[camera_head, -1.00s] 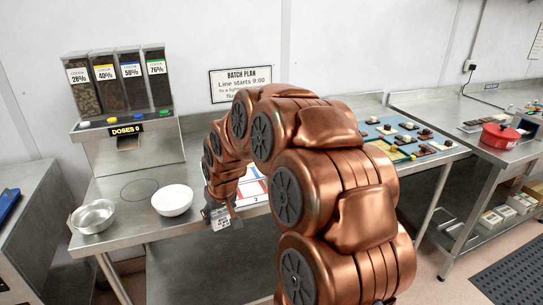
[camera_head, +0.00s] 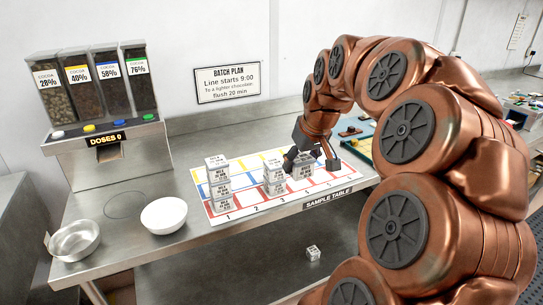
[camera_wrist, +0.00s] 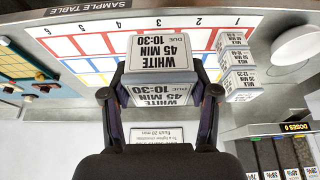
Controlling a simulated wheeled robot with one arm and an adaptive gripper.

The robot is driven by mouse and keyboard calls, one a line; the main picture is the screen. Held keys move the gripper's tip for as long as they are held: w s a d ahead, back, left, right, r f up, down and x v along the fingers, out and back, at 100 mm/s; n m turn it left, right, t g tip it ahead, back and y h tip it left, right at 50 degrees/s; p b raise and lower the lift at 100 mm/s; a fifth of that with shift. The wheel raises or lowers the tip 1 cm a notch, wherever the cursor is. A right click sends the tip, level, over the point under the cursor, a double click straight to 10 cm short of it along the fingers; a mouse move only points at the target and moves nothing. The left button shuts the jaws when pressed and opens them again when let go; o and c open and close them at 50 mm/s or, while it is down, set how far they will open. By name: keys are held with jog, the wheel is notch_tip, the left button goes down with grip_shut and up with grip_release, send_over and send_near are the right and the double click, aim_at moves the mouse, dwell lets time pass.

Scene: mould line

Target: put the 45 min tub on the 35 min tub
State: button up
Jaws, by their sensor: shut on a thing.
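My gripper (camera_wrist: 160,98) is shut on a tub (camera_wrist: 162,50) whose lid and side read "WHITE 45 MIN, DUE 10:30". In the head view my gripper (camera_head: 304,158) holds this tub (camera_head: 302,170) over the sample mat, close to the right of a short stack (camera_head: 273,176) near column 3. A taller stack of tubs (camera_head: 218,184) stands in column 1 and shows in the wrist view (camera_wrist: 238,62) to the right. Stack labels are too small to read surely, so I cannot tell which is the 35 min tub. The held tub hides the middle stack in the wrist view.
The numbered mat (camera_head: 240,207) lies on the sample table (camera_head: 190,232). A white bowl (camera_head: 164,217), a metal bowl (camera_head: 73,241) and the cocoa dispenser (camera_head: 105,160) stand left. A small tub (camera_head: 313,253) lies below the table. Mat columns right of the gripper look clear.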

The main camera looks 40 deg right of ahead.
jog(key=p, duration=0.4)
send_over(273, 161)
jog(key=s, duration=0.1)
jog(key=shift+s+a+f, duration=0.2)
jog(key=shift+a+f, duration=0.1)
jog(key=shift+f, duration=0.4)
jog(key=shift+f+p, duration=0.85)
jog(key=shift+f, duration=0.9)
jog(key=shift+f, duration=0.15)
jog(key=shift+f, duration=0.1)
jog(key=o, duration=1.2)
jog(key=shift+o, duration=0.2)
